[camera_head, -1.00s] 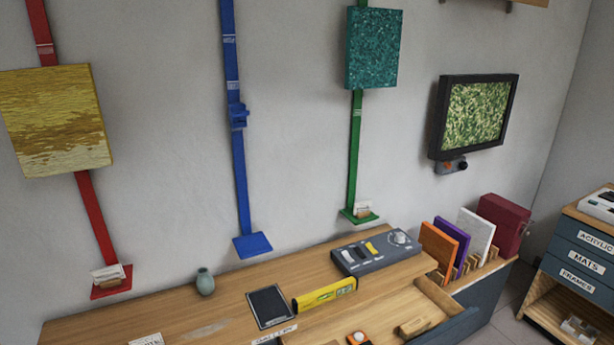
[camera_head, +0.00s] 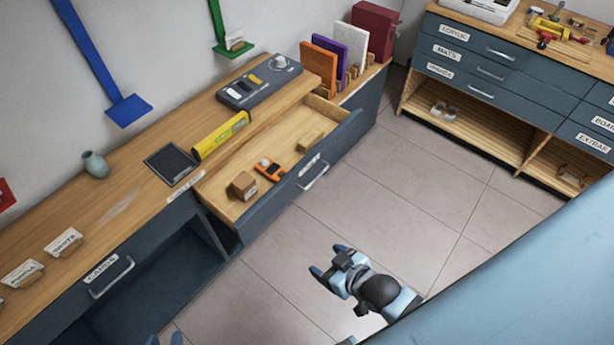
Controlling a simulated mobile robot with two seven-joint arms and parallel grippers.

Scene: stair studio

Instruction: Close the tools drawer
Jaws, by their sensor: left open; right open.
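The open drawer (camera_head: 278,200) sticks out from the workbench, with a dark blue-grey front, a pale wooden inside and a metal handle (camera_head: 314,178). A label on its front is too small to read surely. Inside lie a small cardboard box (camera_head: 243,186), an orange tool (camera_head: 269,170) and a brown block (camera_head: 311,141). My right gripper (camera_head: 325,262) is open and empty over the floor, in front of the drawer and apart from it. Only the blue fingertips of my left gripper (camera_head: 164,340) show at the bottom edge, open.
On the workbench top (camera_head: 120,205) are a yellow level (camera_head: 221,136), a dark tablet (camera_head: 170,163), a grey control box (camera_head: 258,86) and a vase (camera_head: 95,164). A closed drawer (camera_head: 125,278) is at left. A drawer cabinet (camera_head: 490,75) stands at right. Floor between is clear.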

